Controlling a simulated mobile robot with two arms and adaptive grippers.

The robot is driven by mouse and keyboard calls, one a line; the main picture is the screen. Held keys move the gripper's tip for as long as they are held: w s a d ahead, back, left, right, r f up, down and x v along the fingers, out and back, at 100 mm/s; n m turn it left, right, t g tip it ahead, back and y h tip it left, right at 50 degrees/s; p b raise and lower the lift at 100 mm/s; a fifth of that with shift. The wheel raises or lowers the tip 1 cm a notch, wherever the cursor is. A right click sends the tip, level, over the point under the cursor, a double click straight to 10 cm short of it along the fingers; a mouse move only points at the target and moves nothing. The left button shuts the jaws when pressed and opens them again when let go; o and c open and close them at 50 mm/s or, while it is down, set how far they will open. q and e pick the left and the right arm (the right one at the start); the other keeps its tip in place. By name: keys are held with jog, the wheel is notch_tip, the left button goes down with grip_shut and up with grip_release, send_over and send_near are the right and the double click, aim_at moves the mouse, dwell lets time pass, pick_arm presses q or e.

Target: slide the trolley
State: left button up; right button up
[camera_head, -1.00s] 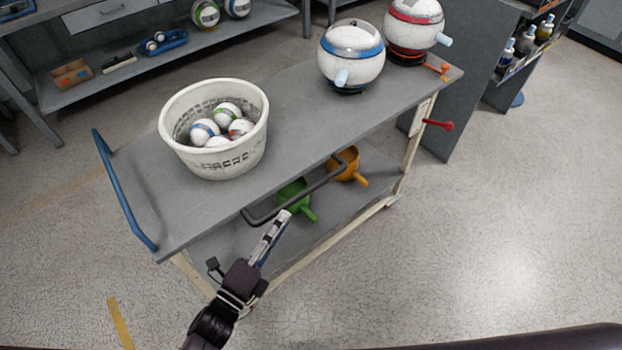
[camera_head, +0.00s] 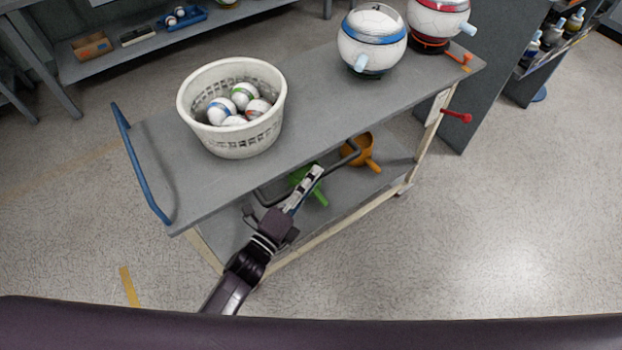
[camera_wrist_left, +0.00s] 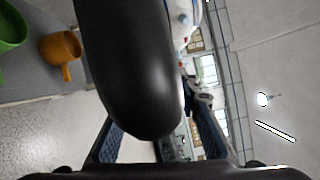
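The trolley has a grey top (camera_head: 215,182), pale legs, a blue push handle (camera_head: 143,170) at its left end and a dark bar handle (camera_head: 265,198) along its near side. My left gripper (camera_head: 316,172) is at the dark bar, in front of the lower shelf. In the left wrist view the black bar (camera_wrist_left: 130,75) looms large, and the open fingers (camera_wrist_left: 160,140) show on either side of it. Whether they touch it cannot be told. My right gripper is not in view.
On the trolley top stand a white basket (camera_head: 228,142) of balls and two round ball-shaped vessels (camera_head: 372,42) (camera_head: 438,18). Green (camera_head: 306,181) and orange (camera_head: 358,153) cups sit on the lower shelf. A grey cabinet (camera_head: 462,85) stands behind the right end. Floor at right is clear.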

pick_arm(q)
jog(key=c, duration=0.7)
grip_shut()
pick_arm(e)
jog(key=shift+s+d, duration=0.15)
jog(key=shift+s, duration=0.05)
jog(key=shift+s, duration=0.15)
pick_arm(q)
jog(key=shift+a, duration=0.1)
